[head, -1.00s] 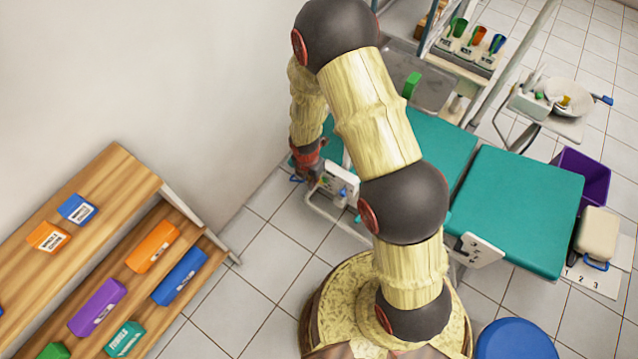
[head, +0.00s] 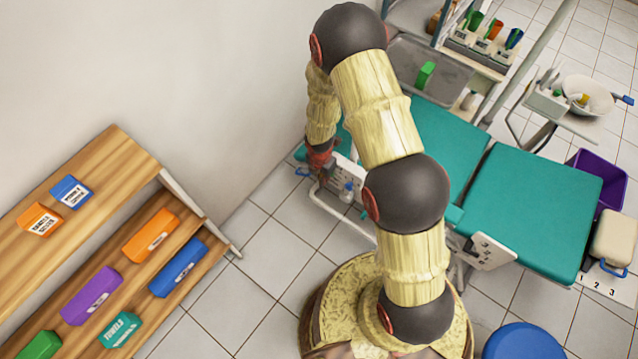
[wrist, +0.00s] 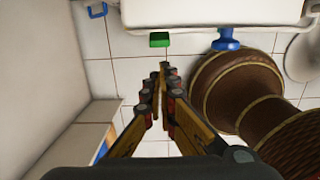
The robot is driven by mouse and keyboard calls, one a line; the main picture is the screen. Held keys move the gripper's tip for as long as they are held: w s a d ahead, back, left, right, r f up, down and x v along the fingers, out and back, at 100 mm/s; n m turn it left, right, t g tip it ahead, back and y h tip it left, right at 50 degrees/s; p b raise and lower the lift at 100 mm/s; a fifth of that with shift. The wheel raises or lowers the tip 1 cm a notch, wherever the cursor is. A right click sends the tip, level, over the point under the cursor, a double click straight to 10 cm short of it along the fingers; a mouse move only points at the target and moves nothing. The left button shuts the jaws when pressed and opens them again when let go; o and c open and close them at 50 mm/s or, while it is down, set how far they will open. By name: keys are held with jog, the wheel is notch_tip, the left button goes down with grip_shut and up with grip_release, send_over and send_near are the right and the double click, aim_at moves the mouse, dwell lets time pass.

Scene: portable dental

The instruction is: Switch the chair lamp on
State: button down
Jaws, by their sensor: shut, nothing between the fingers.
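The teal dental chair (head: 530,205) stands beyond my arm, with a white panel (head: 352,176) on its near side, partly hidden by my arm. My gripper (head: 318,172) is at the left end of this panel, pointing down, and its fingers are shut and empty. In the wrist view the shut fingertips (wrist: 163,74) are just below a white panel edge (wrist: 200,14). A green block (wrist: 160,40) sits under that edge, close ahead of the fingertips but seemingly apart. A blue knob-like part (wrist: 225,40) is to its right. I cannot tell which part switches the lamp; no lamp head is recognisable.
A wooden shelf (head: 125,150) with coloured boxes stands at the left by the wall. A blue round stool (head: 520,342) is at the lower right. A purple bin (head: 605,180) stands beyond the chair. Tiled floor (head: 265,265) is clear between shelf and chair.

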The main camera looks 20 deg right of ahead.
jog(key=shift+w+d+r, duration=0.3)
jog(key=shift+d+r, duration=0.05)
jog(key=shift+d, duration=0.2)
jog(key=d+p, duration=0.1)
jog(key=p, duration=0.2)
jog(key=shift+w+r, duration=0.35)
jog(key=shift+r, duration=0.1)
jog(key=shift+r+p, duration=0.7)
jog(key=shift+p, duration=0.3)
jog(key=shift+a, duration=0.15)
